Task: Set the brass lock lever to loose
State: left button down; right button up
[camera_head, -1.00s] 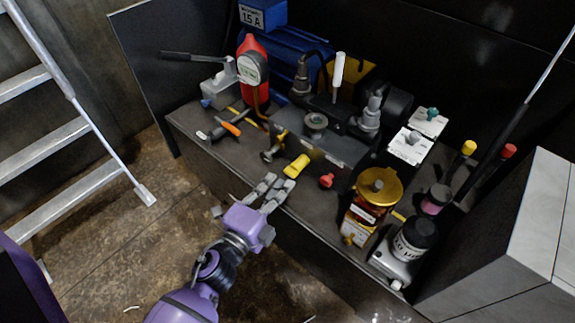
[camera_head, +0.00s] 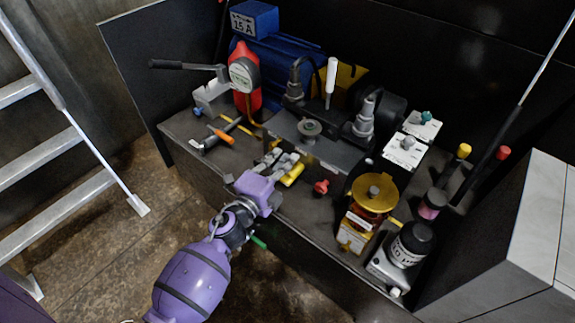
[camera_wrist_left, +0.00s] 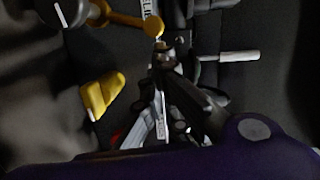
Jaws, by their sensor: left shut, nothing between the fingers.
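A brass lever with a round knob (camera_wrist_left: 153,26) shows at the top of the left wrist view, its arm running left to a grey round end (camera_wrist_left: 70,12). In the head view it is mostly hidden behind my gripper, at the front of the dark valve block (camera_head: 320,150). My left gripper (camera_head: 284,158) is shut and empty at the front of that block. In the left wrist view its fingertips (camera_wrist_left: 165,58) are just short of the knob; I cannot tell whether they touch. My right gripper is not in view.
A yellow handle (camera_head: 293,174) sits close beside my left fingers. A red knob (camera_head: 321,187) is to its right. A brass-topped amber container (camera_head: 373,192) stands further right. An orange-handled tool (camera_head: 221,135) lies left on the bench. A ladder (camera_head: 75,135) stands at far left.

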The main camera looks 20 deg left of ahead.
pick_arm(q)
jog(key=shift+a, duration=0.1)
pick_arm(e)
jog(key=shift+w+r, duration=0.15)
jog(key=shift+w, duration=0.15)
